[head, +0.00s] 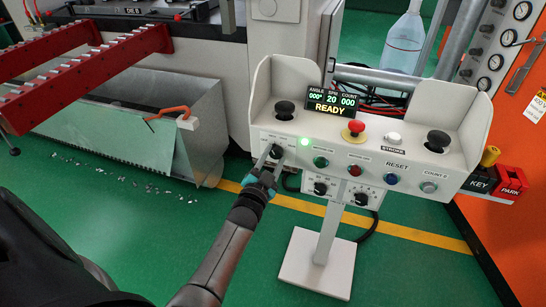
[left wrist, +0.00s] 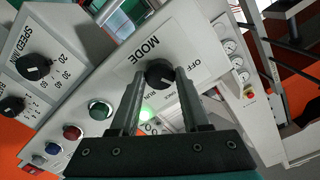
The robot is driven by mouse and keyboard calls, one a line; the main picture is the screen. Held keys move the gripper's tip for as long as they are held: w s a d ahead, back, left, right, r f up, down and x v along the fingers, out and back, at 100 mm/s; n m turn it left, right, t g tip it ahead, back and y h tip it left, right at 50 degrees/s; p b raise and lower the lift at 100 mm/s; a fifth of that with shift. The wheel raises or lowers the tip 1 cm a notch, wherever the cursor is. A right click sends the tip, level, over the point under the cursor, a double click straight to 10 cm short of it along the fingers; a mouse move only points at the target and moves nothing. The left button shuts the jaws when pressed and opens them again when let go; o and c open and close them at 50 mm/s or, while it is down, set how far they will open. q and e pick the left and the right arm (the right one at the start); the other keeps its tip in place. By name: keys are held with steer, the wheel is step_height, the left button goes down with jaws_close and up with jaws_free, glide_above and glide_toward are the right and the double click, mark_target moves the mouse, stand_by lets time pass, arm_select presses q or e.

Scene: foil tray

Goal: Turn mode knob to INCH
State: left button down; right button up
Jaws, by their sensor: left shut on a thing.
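The mode knob (left wrist: 160,73) is a round black knob on the white pedestal console, under the label MODE in the left wrist view. In the head view my left gripper (head: 268,157) reaches the console's left front, with the knob (head: 277,152) partly hidden. I cannot tell for sure which mark the knob points at. My right gripper is not in view.
The console display (head: 330,102) reads READY. A lit green lamp (head: 304,142) is close to the knob. The red mushroom button (head: 354,129), a green button (head: 321,162) and the speed knob (left wrist: 34,66) are nearby. Red rails (head: 90,65) stand at the left.

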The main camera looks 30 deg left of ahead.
arm_select(q)
steer(key=shift+m, duration=0.7)
steer(key=shift+c, duration=1.8)
jaws_free()
steer(key=shift+s, duration=0.1)
